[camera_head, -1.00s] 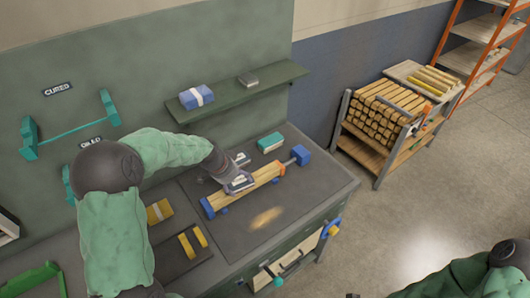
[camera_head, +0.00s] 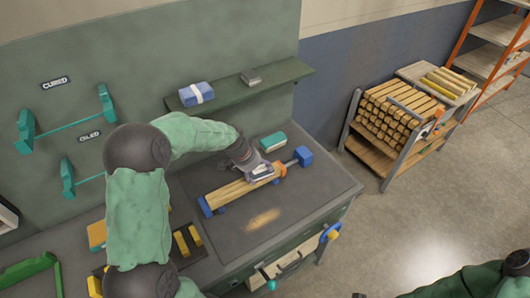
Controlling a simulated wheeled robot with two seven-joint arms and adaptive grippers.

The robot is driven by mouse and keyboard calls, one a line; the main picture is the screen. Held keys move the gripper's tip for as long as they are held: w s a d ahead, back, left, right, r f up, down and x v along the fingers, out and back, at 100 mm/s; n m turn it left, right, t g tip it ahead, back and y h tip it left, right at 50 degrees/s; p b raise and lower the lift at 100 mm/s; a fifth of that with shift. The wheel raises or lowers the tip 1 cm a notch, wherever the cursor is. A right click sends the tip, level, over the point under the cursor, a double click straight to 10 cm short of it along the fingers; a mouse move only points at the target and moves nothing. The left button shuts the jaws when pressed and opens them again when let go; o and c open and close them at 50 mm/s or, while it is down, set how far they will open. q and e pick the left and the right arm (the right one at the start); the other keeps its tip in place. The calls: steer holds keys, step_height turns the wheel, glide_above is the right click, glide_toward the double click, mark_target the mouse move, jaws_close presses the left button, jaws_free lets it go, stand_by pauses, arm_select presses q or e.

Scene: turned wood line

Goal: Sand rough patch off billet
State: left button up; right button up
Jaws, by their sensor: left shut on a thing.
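The billet (camera_head: 228,192) is a long pale wooden bar. It lies slantwise on the dark bench top, between a blue stop (camera_head: 205,207) at its left end and a blue-ended clamp (camera_head: 303,156) at its right. My left gripper (camera_head: 258,170) is over the right part of the billet, shut on a small grey-and-white block, likely a sanding block (camera_head: 261,174). The block appears to be at the billet's upper face; exact contact is hard to tell. The rough patch cannot be made out. My right gripper is out of view; only part of that arm shows at the lower right.
A teal-and-white block (camera_head: 274,142) lies behind the billet. Pale dust (camera_head: 263,219) lies on the bench in front. A green shelf (camera_head: 240,90) holds a blue bundle (camera_head: 196,94) and a grey block (camera_head: 251,77). A rack of billets (camera_head: 400,118) stands to the right.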

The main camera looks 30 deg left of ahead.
arm_select(q)
steer(key=shift+w+d, duration=0.35)
steer(key=shift+w, duration=0.35)
step_height(320, 180, up, 4)
steer(key=shift+f+p, duration=0.1)
steer(key=shift+p, duration=1)
step_height(320, 180, up, 2)
steer(key=shift+w+r+p, duration=0.1)
steer(key=shift+w+p, duration=0.05)
steer(key=shift+p, duration=0.55)
steer(key=shift+r+p, duration=0.55)
steer(key=shift+r, duration=0.35)
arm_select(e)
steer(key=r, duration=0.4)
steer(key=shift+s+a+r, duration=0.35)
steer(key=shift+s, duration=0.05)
